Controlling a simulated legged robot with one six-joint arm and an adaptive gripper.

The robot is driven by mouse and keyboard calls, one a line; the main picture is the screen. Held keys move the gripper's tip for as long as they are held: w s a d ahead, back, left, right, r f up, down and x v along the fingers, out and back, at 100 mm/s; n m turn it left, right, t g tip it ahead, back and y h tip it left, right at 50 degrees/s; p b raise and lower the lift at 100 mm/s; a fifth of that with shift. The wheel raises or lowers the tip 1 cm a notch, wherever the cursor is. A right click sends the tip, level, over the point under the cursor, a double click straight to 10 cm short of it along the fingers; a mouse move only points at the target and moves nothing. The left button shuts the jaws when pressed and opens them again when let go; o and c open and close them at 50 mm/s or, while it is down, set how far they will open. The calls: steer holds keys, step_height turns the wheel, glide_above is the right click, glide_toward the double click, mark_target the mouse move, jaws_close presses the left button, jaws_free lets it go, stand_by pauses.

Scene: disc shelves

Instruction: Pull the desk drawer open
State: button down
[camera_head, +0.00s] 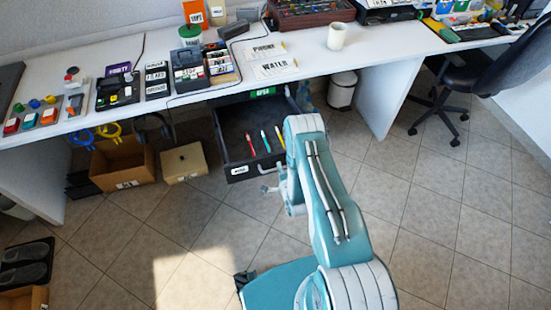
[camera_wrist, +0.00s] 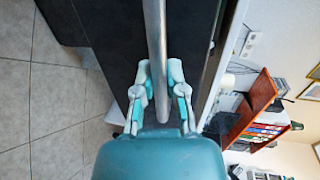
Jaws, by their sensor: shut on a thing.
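The dark desk drawer (camera_head: 235,128) stands pulled out from under the white desk, with several coloured pens lying inside. A white label is on the left of its front. In the wrist view the drawer's dark front (camera_wrist: 105,50) fills the middle, and a grey metal bar handle (camera_wrist: 156,40) runs down it. My gripper (camera_wrist: 160,75) has a finger on each side of the handle and is shut on it. In the head view my gripper (camera_head: 270,189) is at the drawer front, and my arm hides the right part of the front.
The white desk (camera_head: 225,100) above carries boxes, labels and a cup (camera_head: 336,36). An open cardboard box (camera_head: 122,164) and a beige box (camera_head: 184,162) stand on the floor left of the drawer. A white bin (camera_head: 342,91) and an office chair (camera_head: 480,75) are at right. Tiled floor in front is clear.

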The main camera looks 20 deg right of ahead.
steer(key=f+v, duration=0.1)
steer(key=v, duration=0.6)
steer(key=shift+s+f, duration=0.25)
steer(key=shift+f, duration=0.25)
steer(key=c, duration=0.7)
jaws_free()
steer(key=shift+r, duration=0.1)
steer(key=shift+w, duration=0.1)
steer(key=v, duration=1.2)
steer(key=shift+a, duration=0.1)
